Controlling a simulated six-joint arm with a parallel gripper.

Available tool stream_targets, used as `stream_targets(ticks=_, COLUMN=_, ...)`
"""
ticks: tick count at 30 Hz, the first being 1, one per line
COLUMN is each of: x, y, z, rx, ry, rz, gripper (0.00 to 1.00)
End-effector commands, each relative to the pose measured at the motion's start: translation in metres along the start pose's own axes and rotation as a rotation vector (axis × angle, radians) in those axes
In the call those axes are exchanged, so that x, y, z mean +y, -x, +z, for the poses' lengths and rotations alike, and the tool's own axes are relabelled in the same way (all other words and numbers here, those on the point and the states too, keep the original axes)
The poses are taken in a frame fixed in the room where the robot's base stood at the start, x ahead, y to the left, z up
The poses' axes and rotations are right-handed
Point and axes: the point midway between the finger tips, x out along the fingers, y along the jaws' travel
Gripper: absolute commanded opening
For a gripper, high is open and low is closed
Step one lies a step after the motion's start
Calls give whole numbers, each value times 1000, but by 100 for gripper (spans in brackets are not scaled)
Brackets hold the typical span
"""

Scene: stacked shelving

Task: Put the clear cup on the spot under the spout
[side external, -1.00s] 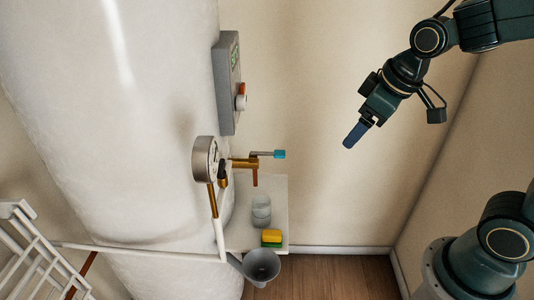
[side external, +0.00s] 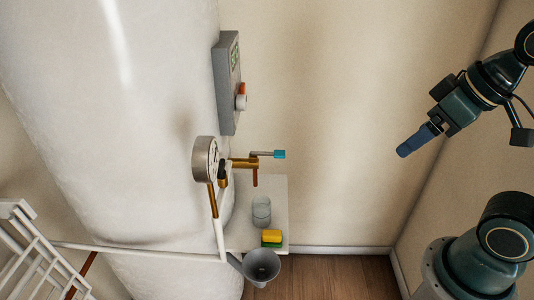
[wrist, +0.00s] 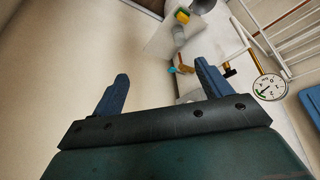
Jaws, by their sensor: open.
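The clear cup (side external: 261,211) stands upright on a small white shelf (side external: 279,199) beside the big white tank. The brass spout (side external: 255,179) with a blue-handled tap (side external: 279,154) is above the shelf, a little left of and higher than the cup in the side view. The cup also shows small in the wrist view (wrist: 179,36), near the spout. My gripper (side external: 402,152) is open and empty, well to the right of the cup and higher. Both blue fingers show spread apart in the wrist view (wrist: 161,82). I cannot make out a marked spot under the spout.
A yellow-and-green sponge (side external: 271,237) lies on the shelf in front of the cup. A grey funnel (side external: 262,264) hangs just below the shelf's front. A pressure gauge (side external: 205,160) and a grey control box (side external: 227,84) are on the tank. A white rack (side external: 38,255) stands at left.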

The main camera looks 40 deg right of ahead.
Motion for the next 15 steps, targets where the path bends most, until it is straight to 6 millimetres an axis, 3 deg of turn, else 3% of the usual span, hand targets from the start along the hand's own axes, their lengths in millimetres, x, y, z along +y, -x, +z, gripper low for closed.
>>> stream_targets(ticks=15, x=-12, y=-20, z=-23, rx=-2, ry=135, rz=-48, gripper=77)
